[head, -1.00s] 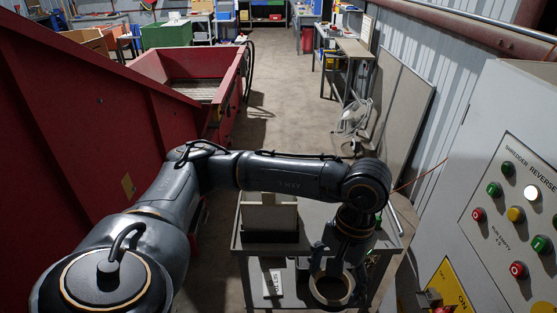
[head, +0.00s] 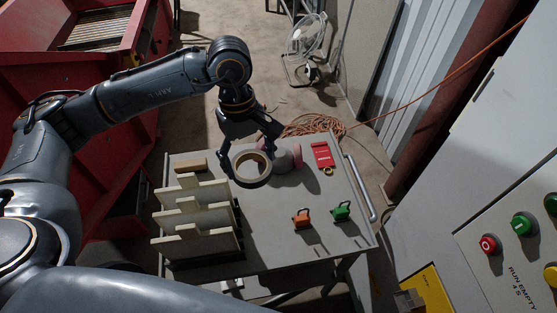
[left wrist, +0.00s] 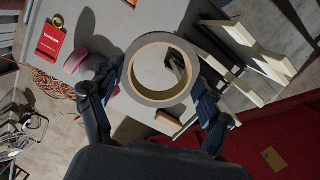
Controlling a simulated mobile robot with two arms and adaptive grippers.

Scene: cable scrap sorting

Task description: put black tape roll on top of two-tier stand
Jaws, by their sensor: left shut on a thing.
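The black tape roll (head: 250,183) has a dark grey outside and a tan core. It is held above the grey table, and it shows large in the left wrist view (left wrist: 160,102). My left gripper (head: 250,158) is shut on the roll, with a finger at each side of it. A stepped stand (head: 196,206) with upright cream panels and a dark base is on the table, left of and nearer than the roll. I cannot tell for sure that it is the two-tier stand. My right gripper is not in view.
A pink roll (head: 291,157) sits just beyond the held roll, beside a red tag (head: 322,156). An orange padlock (head: 302,219) and a green padlock (head: 341,211) lie on the table (head: 290,255). A wooden block (head: 190,165) is behind the stand. The table's middle is clear.

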